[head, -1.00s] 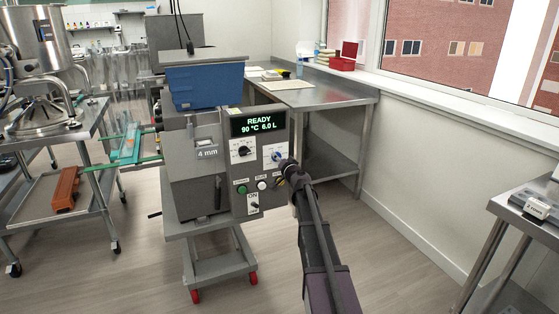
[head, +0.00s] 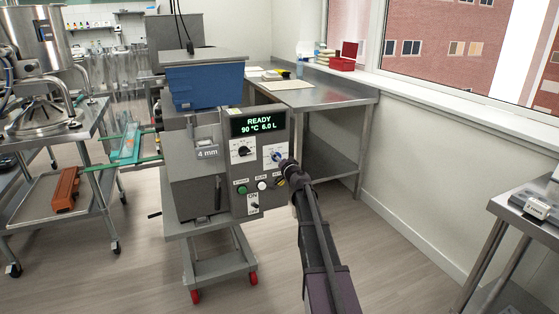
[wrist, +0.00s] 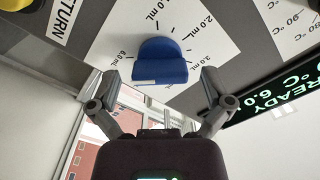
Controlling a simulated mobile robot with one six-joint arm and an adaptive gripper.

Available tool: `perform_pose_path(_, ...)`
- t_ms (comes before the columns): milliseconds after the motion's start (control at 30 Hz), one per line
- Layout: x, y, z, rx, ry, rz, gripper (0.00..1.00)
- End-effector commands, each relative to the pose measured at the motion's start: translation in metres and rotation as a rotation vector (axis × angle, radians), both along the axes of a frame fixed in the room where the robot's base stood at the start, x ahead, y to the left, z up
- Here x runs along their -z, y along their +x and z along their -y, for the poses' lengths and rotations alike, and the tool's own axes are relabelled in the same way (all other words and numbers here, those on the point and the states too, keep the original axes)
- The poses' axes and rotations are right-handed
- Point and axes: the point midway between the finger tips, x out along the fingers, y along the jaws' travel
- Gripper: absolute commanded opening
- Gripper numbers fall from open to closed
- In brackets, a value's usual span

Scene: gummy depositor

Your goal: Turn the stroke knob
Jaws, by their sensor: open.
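The stroke knob is a blue knob (wrist: 160,62) on a white dial (wrist: 110,45) marked in mL. In the head view the knob (head: 278,155) is on the right of the machine's grey control panel, mostly clear of my arm. My gripper (wrist: 161,84) is open in the wrist view, with one finger on each side of the knob's near end. Both fingers show a gap to the knob, and nothing is held. In the head view my gripper (head: 287,167) is just below the knob, its fingers too small to make out.
The panel has a green display (head: 258,123) reading READY and 90 °C, a black knob (head: 243,150) to the left, and buttons and an ON switch (head: 253,202) below. A blue hopper (head: 206,86) sits on top. A steel table (head: 312,94) stands behind to the right.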

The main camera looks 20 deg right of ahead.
Motion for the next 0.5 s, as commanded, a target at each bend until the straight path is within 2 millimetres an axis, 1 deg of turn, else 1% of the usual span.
perform_pose_path(267,0.0,-0.003,0.0,0.0,-0.001,0.0,1.0)
perform_pose_path(367,0.0,-0.009,0.0,0.0,-0.001,0.0,1.0)
perform_pose_path(500,0.0,-0.023,0.0,0.0,-0.001,0.0,1.0)
